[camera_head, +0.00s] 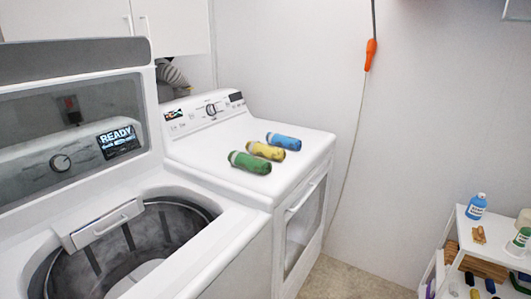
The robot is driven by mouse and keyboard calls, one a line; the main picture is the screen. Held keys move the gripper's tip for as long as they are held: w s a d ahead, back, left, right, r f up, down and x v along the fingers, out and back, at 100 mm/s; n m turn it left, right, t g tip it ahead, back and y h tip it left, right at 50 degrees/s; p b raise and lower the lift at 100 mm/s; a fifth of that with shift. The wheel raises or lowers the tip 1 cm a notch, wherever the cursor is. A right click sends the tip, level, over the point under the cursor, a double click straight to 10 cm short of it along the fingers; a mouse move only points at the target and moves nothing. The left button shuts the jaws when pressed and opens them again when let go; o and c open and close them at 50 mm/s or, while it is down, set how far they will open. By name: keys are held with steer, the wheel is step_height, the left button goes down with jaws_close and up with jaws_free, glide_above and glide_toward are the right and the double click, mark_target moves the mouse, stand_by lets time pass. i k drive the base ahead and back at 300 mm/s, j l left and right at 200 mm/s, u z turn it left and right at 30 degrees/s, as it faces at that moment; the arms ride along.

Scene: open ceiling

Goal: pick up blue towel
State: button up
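A blue rolled towel (283,141) lies on the flat white top of the dryer, the farthest back and right of three rolled towels. A yellow rolled towel (266,151) lies just in front and to its left, and a green rolled towel (250,163) lies nearest me. The three lie roughly parallel with narrow gaps between them. My gripper does not show in this view.
The dryer (210,150) stands beside an open top-loading washer (150,220) with its lid raised. A cord with an orange part (371,54) hangs along the wall. A white shelf (470,240) with bottles stands at right. Bare floor (345,279) shows between.

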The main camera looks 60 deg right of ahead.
mark_target(274, 138)
steer(key=z, duration=1.35)
steer(key=i+l+u, duration=0.1)
steer(key=l+u, duration=0.6)
